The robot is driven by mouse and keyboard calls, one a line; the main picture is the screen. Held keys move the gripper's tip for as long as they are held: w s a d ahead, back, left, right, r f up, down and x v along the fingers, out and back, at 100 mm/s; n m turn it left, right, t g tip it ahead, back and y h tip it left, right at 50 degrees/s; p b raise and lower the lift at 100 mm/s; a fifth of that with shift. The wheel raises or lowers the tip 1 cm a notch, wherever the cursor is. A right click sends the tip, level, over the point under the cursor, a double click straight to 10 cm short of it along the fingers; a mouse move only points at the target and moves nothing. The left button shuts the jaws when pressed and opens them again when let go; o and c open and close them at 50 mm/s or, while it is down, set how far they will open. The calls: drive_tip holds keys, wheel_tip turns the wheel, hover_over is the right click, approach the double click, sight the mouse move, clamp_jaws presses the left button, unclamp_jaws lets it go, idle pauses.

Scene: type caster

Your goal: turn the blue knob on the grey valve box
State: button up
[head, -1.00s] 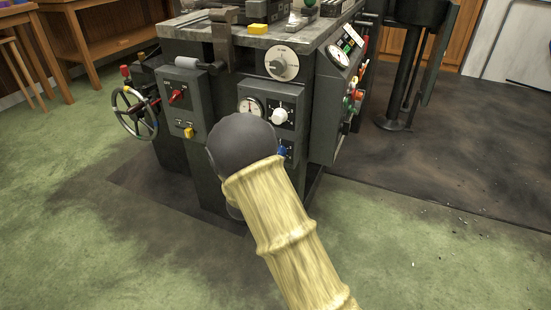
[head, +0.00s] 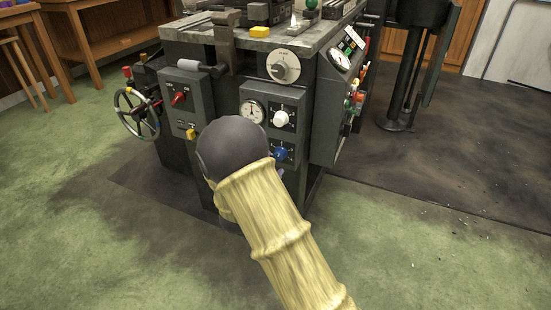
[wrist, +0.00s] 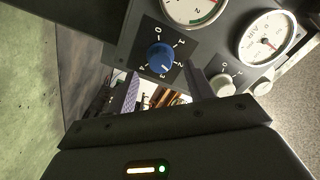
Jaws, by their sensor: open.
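The blue knob (head: 281,153) sits low on the front of the grey valve box (head: 255,93), just right of my arm in the head view. In the wrist view the blue knob (wrist: 160,57) stands on a dark plate with white numbers, ahead of my fingers. My gripper (wrist: 163,88) is open, its two fingers apart, with nothing visible between them. The knob appears beyond the fingertips, not touched.
A white knob (head: 281,118) is above the blue one, beside a round gauge (head: 253,111). A second box with a red switch (head: 179,97) and a handwheel (head: 135,113) are to the left. Green floor (head: 400,260) lies open in front.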

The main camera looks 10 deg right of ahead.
drive_tip(key=p+v, duration=0.3)
drive_tip(key=v, duration=1)
drive_tip(key=shift+s+a, duration=0.2)
drive_tip(key=w+d+r+n+g+y+p, duration=0.25)
drive_tip(key=n+y+p, duration=0.2)
drive_tip(key=y, duration=0.25)
drive_tip(key=s+d+r+n+g+y+p, duration=0.2)
drive_tip(key=s+d+r+n+g, duration=0.25)
drive_tip(key=s+n, duration=0.35)
drive_tip(key=s+d+r+n+g+y+p, duration=0.25)
drive_tip(key=s+d+r+n+g, duration=0.2)
drive_tip(key=s, duration=0.55)
wheel_tip(320, 180, up, 38)
drive_tip(key=a+p, duration=0.1)
drive_tip(key=p, duration=3.7)
drive_tip(key=shift+n+h, duration=0.3)
drive_tip(key=shift+h, duration=0.15)
drive_tip(key=shift+a+f+g, duration=0.1)
drive_tip(key=shift+f+g, duration=0.05)
drive_tip(key=shift+g, duration=0.1)
drive_tip(key=shift+c, duration=0.4)
